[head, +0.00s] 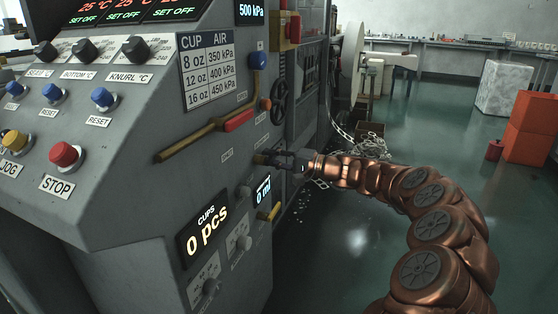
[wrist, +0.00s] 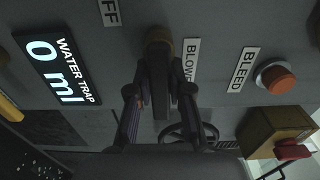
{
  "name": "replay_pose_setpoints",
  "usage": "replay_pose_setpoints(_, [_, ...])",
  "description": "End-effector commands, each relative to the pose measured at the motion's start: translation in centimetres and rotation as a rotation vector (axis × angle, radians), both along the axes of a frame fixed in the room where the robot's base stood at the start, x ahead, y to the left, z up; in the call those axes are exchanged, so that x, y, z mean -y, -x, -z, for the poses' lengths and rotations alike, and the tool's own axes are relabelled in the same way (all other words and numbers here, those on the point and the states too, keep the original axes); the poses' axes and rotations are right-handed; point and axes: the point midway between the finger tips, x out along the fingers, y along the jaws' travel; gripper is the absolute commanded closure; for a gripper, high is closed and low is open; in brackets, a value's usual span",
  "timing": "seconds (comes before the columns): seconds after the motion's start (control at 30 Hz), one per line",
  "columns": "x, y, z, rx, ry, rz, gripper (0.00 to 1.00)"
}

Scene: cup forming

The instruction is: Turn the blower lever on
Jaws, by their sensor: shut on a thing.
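The blower lever (head: 263,158) sticks out of the grey machine's side panel, dull yellow at its base. In the wrist view its brownish pivot (wrist: 158,38) lies beside the BLOWER label (wrist: 191,60), with an OFF label (wrist: 109,12) to the upper left. My gripper (head: 284,159) is at the lever, reaching in from the right. In the wrist view my gripper (wrist: 158,88) has its two dark fingers on either side of the lever's dark bar, shut on it. The fingers hide part of the lever, and its exact angle is hard to tell.
The orange bleed knob (wrist: 276,75) is close by on the right in the wrist view. The water trap display (head: 263,190) reads 0 ml, with a yellow handle (head: 275,211) below it. A handwheel (head: 279,101) sits above. Open floor lies to the right.

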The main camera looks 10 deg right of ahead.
Motion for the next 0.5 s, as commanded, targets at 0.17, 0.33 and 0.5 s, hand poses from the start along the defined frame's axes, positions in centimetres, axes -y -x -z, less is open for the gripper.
replay_pose_setpoints(0.17, [-0.34, 0.08, 0.13, 0.003, 0.005, -0.006, 1.0])
replay_pose_setpoints(0.33, [-0.33, 0.06, 0.1, 0.002, 0.005, -0.005, 1.0])
replay_pose_setpoints(0.5, [-0.16, 0.02, 0.06, 0.002, 0.004, -0.002, 0.64])
